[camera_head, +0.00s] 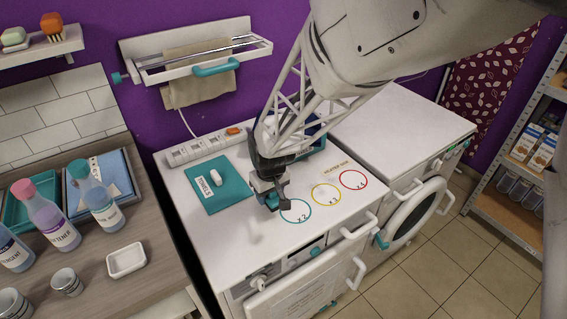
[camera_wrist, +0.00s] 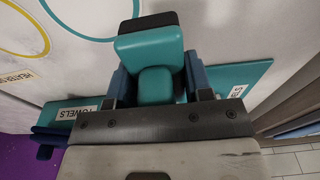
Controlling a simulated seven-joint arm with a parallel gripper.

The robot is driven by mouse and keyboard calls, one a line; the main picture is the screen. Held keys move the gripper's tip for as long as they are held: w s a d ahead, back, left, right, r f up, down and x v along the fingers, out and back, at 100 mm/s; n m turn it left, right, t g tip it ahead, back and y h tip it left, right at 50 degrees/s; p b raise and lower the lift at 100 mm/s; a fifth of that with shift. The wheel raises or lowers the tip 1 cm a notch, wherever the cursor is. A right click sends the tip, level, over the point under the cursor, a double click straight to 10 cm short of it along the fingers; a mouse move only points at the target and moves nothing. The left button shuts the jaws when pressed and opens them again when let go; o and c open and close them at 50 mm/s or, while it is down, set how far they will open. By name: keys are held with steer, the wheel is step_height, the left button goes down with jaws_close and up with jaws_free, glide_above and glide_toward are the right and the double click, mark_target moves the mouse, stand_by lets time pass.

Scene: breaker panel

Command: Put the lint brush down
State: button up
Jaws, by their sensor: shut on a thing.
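The lint brush, teal with a black strip along its end, is between my fingers in the wrist view (camera_wrist: 150,50). In the head view only a small teal part of it (camera_head: 272,202) shows under my gripper (camera_head: 268,192). My gripper (camera_wrist: 156,88) is shut on the brush. It is over the white top of the left machine (camera_head: 250,235), between a teal mat (camera_head: 205,200) and the teal circle marked x2 (camera_head: 296,211). I cannot tell whether the brush touches the top.
A white object (camera_head: 215,178) lies on the mat. A power strip (camera_head: 205,148) runs along the back. Yellow (camera_head: 326,195) and red (camera_head: 353,180) circles mark the top to the right. Bottles and cups stand on the left counter. The machine's front strip looks clear.

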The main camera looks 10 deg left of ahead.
mark_target(269, 199)
steer(key=shift+w, duration=0.1)
steer(key=shift+w+a, duration=0.2)
steer(key=shift+f, duration=1.8)
steer(key=shift+f, duration=0.2)
steer(key=o, duration=1)
steer(key=shift+c, duration=0.2)
steer(key=shift+r, duration=0.2)
steer(key=shift+s+d+r, duration=0.15)
steer(key=shift+r, duration=1.85)
steer(key=shift+s+d+r, duration=0.15)
steer(key=shift+d+r, duration=0.05)
steer(key=shift+r, duration=1.75)
steer(key=shift+s+d+r, duration=0.15)
steer(key=shift+r, duration=1.85)
